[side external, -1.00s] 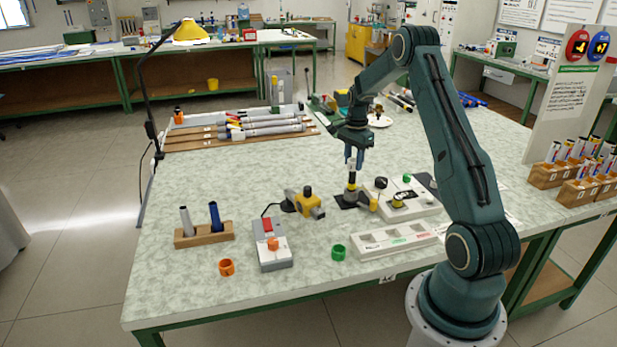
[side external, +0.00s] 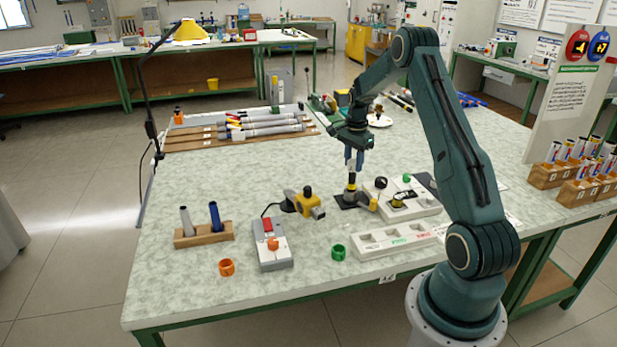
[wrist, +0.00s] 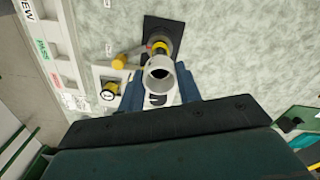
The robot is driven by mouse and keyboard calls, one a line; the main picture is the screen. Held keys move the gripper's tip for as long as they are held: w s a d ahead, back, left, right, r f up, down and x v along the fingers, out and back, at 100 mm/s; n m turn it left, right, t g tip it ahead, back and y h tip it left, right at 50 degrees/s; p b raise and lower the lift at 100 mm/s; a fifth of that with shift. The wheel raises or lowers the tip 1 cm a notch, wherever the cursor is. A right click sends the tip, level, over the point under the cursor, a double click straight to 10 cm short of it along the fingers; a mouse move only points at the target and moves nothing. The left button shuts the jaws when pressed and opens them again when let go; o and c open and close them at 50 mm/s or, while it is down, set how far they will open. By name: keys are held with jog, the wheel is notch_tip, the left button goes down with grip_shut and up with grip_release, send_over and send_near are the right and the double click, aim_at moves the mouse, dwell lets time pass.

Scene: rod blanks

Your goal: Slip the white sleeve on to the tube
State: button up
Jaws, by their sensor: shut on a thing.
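My gripper (side external: 353,158) points straight down over a small black stand. In the wrist view its blue fingers (wrist: 160,92) are closed on a white sleeve (wrist: 157,99) with a black mark. A pale round rim with a dark opening (wrist: 160,73) shows at the fingers. The tube (side external: 352,179), with yellow and black bands, stands upright on a black base plate (wrist: 174,28), directly below the gripper in the side view. The fingers hide much of the sleeve, and I cannot tell whether the tube's end is inside it.
A yellow clamp-like device (side external: 305,202) stands left of the stand. A white tray (side external: 395,241), a green ring (side external: 338,252), an orange ring (side external: 226,267) and a grey box (side external: 272,256) lie nearer the front. A wooden rack (side external: 204,235) holds two rods. The table's left middle is clear.

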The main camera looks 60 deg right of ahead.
jog(key=shift+f, duration=0.75)
dwell(1.0)
jog(key=o, duration=1.3)
jog(key=shift+o, duration=0.2)
jog(key=shift+r, duration=0.15)
jog(key=shift+r, duration=3.85)
